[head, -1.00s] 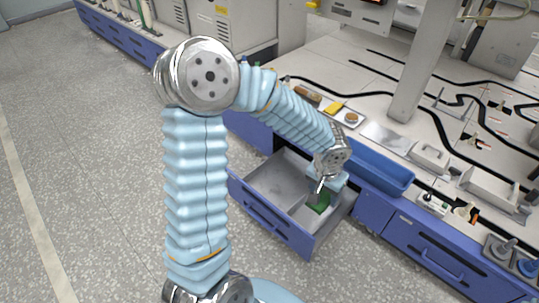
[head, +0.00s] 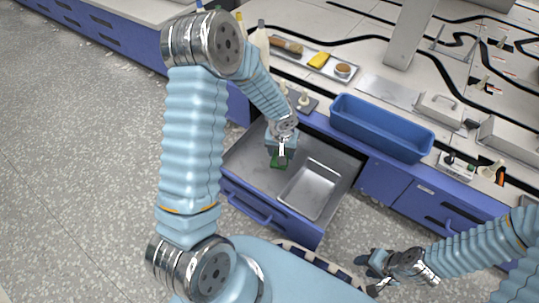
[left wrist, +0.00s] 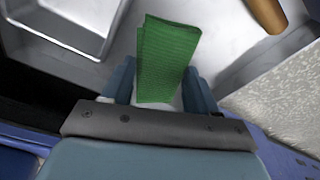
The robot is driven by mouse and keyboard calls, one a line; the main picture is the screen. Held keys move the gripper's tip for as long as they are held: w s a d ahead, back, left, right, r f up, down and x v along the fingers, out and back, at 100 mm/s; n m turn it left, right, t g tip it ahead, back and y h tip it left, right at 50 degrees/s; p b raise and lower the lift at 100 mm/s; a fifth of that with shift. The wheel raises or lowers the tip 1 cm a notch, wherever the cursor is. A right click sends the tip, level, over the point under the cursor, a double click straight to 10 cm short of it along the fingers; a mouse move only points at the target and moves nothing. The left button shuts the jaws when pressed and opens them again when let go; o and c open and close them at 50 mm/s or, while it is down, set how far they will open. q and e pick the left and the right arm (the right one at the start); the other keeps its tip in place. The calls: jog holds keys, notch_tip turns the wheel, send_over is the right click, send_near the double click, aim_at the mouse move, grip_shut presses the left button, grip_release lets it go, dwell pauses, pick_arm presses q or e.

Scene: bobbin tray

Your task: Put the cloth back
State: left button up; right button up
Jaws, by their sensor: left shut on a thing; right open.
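My left gripper (head: 281,148) is shut on a folded green cloth (head: 279,161), over the left back part of an open blue-fronted drawer (head: 262,208). In the left wrist view the green cloth (left wrist: 166,50) sticks out beyond the two fingers (left wrist: 160,90). Whether it touches the drawer floor I cannot tell. A shallow metal tray (head: 311,190) lies in the drawer to the right of the cloth and looks empty. My right gripper (head: 372,274) is open and empty at the lower right, in front of the cabinets.
A blue bin (head: 380,128) stands on the counter behind the drawer. A metal tray with a brush (head: 287,47), a yellow sponge (head: 319,60) and a round item (head: 343,70) lies farther back. A brown rod end (left wrist: 268,14) shows in the wrist view.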

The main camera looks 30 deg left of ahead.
pick_arm(q)
send_over(270, 159)
jog(key=f, duration=0.6)
jog(key=shift+s+d+f+b, duration=0.2)
jog(key=shift+f+b, duration=0.1)
jog(key=shift+b, duration=0.1)
jog(key=shift+w+a+f+b, duration=0.1)
jog(key=shift+a+f+b, duration=0.1)
jog(key=shift+f, duration=0.7)
jog(key=shift+w+a+f+b, duration=0.1)
jog(key=shift+f+b, duration=0.1)
jog(key=shift+f, duration=0.7)
jog(key=shift+f+b, duration=0.25)
jog(key=shift+b, duration=0.05)
jog(key=o, duration=0.9)
jog(key=shift+r, duration=0.15)
jog(key=shift+o, duration=0.2)
jog(key=shift+r+p, duration=0.15)
jog(key=shift+p, duration=0.15)
notch_tip(270, 159, up, 12)
jog(key=s+p, duration=0.1)
jog(key=p, duration=0.1)
jog(key=shift+s+d+p, duration=0.35)
jog(key=shift+s+p, duration=0.05)
